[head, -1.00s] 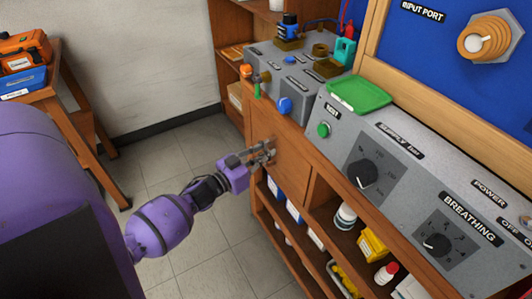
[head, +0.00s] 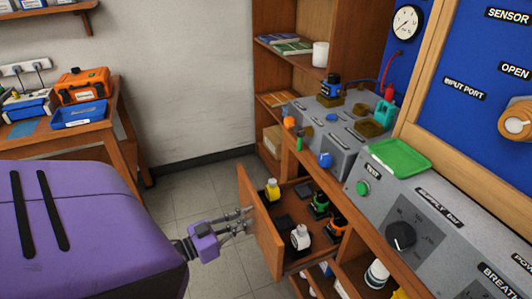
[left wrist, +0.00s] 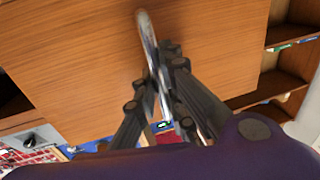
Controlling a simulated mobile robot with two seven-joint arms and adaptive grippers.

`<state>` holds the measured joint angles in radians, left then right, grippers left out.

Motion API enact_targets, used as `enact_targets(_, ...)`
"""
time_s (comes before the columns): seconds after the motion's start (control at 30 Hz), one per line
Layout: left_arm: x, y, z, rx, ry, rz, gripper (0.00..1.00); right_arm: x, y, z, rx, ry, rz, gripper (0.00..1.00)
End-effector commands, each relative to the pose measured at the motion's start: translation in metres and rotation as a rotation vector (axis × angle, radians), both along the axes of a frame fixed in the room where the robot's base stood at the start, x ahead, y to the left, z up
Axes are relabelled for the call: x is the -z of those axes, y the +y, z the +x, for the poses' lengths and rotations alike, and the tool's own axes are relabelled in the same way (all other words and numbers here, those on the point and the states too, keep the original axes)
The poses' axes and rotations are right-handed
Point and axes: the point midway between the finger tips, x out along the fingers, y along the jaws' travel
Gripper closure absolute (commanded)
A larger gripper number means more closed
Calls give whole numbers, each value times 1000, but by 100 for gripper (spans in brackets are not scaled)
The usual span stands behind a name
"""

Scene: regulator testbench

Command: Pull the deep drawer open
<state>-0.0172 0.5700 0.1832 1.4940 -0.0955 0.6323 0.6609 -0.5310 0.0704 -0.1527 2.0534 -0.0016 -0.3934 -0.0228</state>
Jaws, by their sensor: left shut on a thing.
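The deep drawer (head: 262,236) stands pulled out from the wooden bench, with its tall plain wooden front toward my left arm. My left gripper (head: 245,219) is at the outer face of this front. In the left wrist view, the fingers (left wrist: 163,75) are shut on the metal bar handle (left wrist: 146,35) of the wooden drawer front (left wrist: 85,50). The handle is hidden in the head view. Inside the drawer are a yellow-and-white item (head: 272,190), a white item (head: 300,238), a green-and-black item (head: 320,204) and an orange-and-black item (head: 336,227). My right gripper is out of view.
The grey testbench block (head: 340,130) and the control panel (head: 425,225) with a green tray (head: 400,156) stand above the drawer. A side table (head: 125,125) with an orange case (head: 83,86) is at left. Tiled floor (head: 190,190) is free between them.

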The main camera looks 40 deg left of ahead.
Motion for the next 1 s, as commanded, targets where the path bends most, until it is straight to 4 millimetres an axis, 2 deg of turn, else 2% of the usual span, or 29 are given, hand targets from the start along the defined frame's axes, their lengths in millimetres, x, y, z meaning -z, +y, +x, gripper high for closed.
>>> enact_targets(0.03,1,7,-15,-2,5,3,100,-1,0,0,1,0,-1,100)
enact_targets(0.2,2,24,-58,-2,6,2,100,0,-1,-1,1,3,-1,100)
enact_targets(0.5,1,48,-114,-1,4,2,100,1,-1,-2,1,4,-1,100)
enact_targets(0.73,1,57,-136,0,3,2,100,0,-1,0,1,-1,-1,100)
enact_targets(1.0,1,59,-143,0,1,1,100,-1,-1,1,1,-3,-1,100)
